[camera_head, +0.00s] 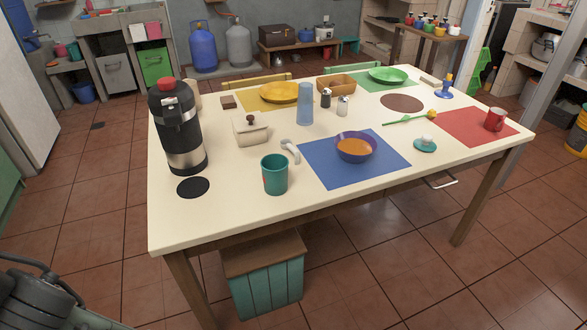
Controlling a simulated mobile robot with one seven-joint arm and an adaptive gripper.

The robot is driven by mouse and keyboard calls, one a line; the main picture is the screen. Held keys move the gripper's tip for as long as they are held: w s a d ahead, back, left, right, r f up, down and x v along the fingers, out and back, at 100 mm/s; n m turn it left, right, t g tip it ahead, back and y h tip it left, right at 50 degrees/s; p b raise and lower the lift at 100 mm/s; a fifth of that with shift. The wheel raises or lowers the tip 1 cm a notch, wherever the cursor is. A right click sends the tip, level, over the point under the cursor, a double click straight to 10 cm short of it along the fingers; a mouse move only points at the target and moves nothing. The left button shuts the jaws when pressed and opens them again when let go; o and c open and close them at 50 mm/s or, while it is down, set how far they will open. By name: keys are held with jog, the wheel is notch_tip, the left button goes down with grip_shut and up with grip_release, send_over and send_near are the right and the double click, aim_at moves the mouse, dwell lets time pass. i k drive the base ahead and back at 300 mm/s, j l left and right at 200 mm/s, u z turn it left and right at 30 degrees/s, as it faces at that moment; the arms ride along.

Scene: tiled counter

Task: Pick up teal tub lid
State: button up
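A small teal disc (425,146) with a pale rounded knob or piece on top lies on the table, right of the blue mat. It looks like a lid, but it is small here and I cannot be sure. A teal slatted tub (267,291) with a flat brown wooden top (263,253) stands on the floor under the front of the table. A teal mug (274,175) stands at the table's front edge. Part of my arm shows at the bottom left corner; my gripper's fingers are not in view.
The cream table (226,211) holds a purple bowl (355,147) on a blue mat (322,174), a black flask (177,127), a blue tumbler (305,104), a green spoon (405,119) and a red mug (495,119). Tiled floor is clear at front right.

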aim_at(426, 144)
jog(key=z, duration=0.95)
